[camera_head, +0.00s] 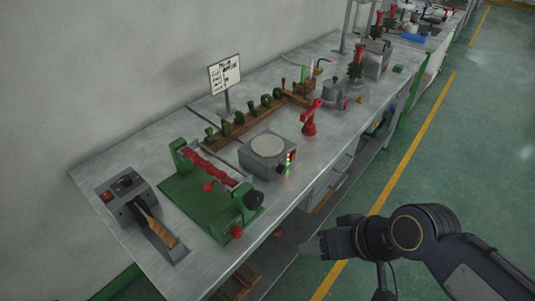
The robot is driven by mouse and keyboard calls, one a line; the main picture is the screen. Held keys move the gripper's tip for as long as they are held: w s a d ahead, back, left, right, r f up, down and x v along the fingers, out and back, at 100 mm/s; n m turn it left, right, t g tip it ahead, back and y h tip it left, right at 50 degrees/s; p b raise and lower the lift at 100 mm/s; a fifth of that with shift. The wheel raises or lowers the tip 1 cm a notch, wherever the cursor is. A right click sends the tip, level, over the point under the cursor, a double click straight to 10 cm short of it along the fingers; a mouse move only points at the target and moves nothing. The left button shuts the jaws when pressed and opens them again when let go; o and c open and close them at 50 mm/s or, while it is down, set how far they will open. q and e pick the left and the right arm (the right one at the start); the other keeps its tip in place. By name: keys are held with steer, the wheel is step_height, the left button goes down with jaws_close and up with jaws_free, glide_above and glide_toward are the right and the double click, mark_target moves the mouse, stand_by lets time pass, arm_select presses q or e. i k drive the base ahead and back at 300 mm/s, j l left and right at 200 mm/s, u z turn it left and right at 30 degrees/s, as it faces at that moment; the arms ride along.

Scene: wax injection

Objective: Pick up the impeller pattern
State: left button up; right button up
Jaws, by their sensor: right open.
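Several small dark green patterns stand in a row on a wooden rack (256,117) at the back of the metal workbench, among them one green pattern (266,101) with a rounded top. They are too small to tell surely which is the impeller pattern. My right gripper (318,244) is open and empty, in front of the bench and over the floor side, well away from the rack. My left gripper is not in view.
A grey box with a round pale plate (268,144) and a red stand (309,118) are between the rack and the bench's front edge. A green fixture with a red roll (208,168) and a grey tool holder (127,193) are at left. A sign (224,74) rises behind.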

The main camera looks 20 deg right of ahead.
mark_target(240, 118)
steer(key=u, duration=0.55)
steer(key=l+u, duration=0.7)
steer(key=l, duration=0.15)
steer(key=l+u, duration=0.35)
steer(key=l, duration=0.3)
steer(key=k+l, duration=0.1)
steer(key=l, duration=0.15)
